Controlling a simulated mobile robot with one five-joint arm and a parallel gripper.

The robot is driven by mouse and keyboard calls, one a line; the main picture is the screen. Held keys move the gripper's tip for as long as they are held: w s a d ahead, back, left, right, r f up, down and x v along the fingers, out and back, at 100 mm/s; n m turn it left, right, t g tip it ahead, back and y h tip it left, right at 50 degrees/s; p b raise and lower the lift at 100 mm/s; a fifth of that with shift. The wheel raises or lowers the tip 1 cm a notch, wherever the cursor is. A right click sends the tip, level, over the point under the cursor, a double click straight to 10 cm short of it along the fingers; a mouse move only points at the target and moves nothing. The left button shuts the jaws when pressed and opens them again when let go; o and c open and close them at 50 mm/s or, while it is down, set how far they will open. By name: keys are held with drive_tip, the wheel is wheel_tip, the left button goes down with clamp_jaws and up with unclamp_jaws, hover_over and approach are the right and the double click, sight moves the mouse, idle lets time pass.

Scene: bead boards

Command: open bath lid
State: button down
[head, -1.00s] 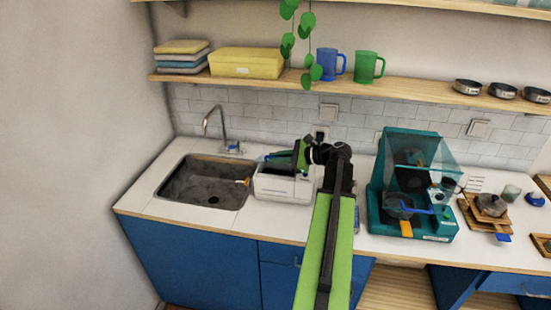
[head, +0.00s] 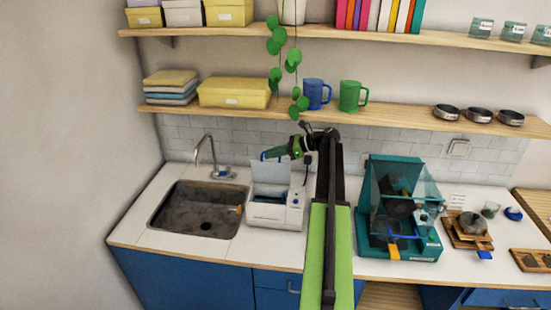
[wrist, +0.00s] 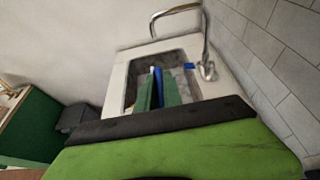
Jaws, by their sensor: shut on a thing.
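The bath (head: 275,214) is a white box on the counter just right of the sink. Its pale lid (head: 270,172) stands raised, roughly upright, at the back, and the dark inside of the bath shows below it. My gripper (head: 270,154) is at the top edge of the lid, shut on the blue lid handle (head: 263,156). In the wrist view the green fingers of my gripper (wrist: 158,88) close around the blue handle (wrist: 157,72). Most of the handle is hidden by the fingers.
The sink (head: 197,209) with its tap (head: 207,152) lies left of the bath. A teal machine (head: 408,250) with a clear hood stands to the right. A shelf (head: 400,121) with a blue mug (head: 316,94) and a green mug (head: 351,96) runs above my gripper, with a plant hanging near.

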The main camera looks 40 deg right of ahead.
drive_tip(key=shift+w+d+f, duration=0.15)
drive_tip(key=shift+w+d, duration=0.45)
drive_tip(key=shift+d, duration=0.15)
drive_tip(key=shift+w+d+f, duration=0.1)
drive_tip(key=shift+w+d, duration=0.5)
drive_tip(key=shift+d, duration=0.15)
drive_tip(key=c, duration=1.5)
unclamp_jaws()
drive_tip(key=shift+w+d, duration=0.1)
drive_tip(key=shift+w, duration=0.05)
drive_tip(key=p+v, duration=0.2)
drive_tip(key=v, duration=0.5)
drive_tip(key=shift+s+d+p, duration=0.15)
drive_tip(key=shift+s+p, duration=0.1)
drive_tip(key=shift+p, duration=0.1)
